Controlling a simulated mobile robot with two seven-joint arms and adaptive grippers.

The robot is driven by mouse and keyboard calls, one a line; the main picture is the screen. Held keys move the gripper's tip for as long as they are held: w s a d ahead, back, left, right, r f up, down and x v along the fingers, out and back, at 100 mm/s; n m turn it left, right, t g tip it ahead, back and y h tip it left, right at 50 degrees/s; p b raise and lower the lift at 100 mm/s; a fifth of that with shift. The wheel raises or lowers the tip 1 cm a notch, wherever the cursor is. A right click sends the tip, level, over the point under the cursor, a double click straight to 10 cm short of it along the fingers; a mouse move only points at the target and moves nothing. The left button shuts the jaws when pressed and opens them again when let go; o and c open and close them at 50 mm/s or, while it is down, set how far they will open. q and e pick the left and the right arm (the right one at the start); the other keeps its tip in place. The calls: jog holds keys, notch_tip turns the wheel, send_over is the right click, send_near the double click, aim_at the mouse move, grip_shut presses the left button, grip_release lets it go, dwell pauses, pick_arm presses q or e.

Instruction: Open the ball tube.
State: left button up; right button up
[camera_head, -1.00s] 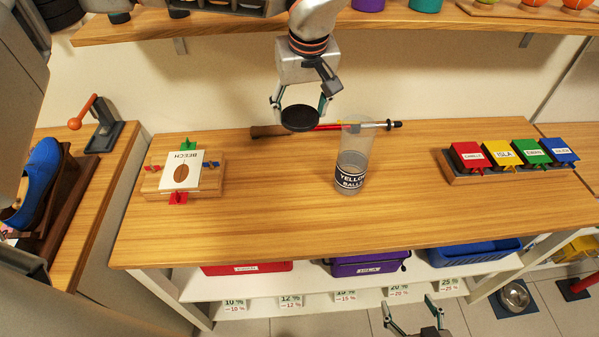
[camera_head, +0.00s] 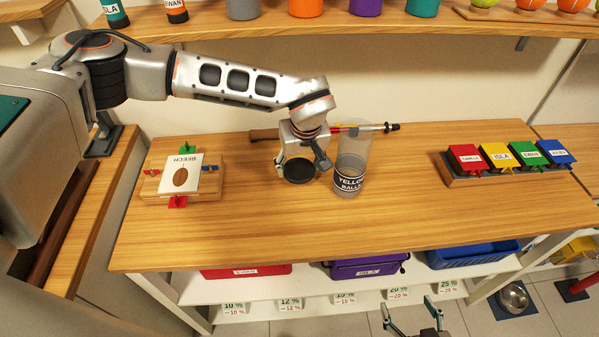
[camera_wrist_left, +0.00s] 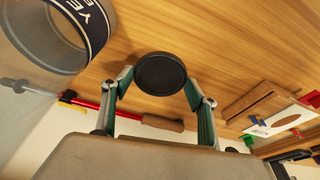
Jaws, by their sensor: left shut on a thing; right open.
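The clear ball tube (camera_head: 353,158), with a dark "YELLOW BALLS" label, stands upright on the wooden counter. Its top is uncovered. A round black lid (camera_head: 300,171) is held by my left gripper (camera_head: 299,163), left of the tube and low at the counter; I cannot tell whether it touches the wood. In the left wrist view the lid (camera_wrist_left: 160,74) sits between the two fingertips, and the tube (camera_wrist_left: 52,38) is at upper left, apart from it. My right gripper (camera_head: 413,308) is open and empty at the bottom, below the counter front.
A red-shafted tool with a brown handle (camera_head: 264,134) lies behind the lid and tube. A wooden stand with a BEECH card (camera_head: 181,175) is at left. A rack of coloured name boxes (camera_head: 468,158) is at right. An upper shelf (camera_head: 440,24) spans the back. The counter's front middle is clear.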

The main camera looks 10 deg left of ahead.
aim_at(300, 172)
pick_arm(q)
notch_tip(300, 172, down, 3)
jog(key=shift+f, duration=0.1)
jog(key=shift+f, duration=0.15)
jog(key=o, duration=1.2)
jog(key=shift+r, duration=0.3)
jog(key=v, duration=1.2)
jog(key=shift+b, duration=0.3)
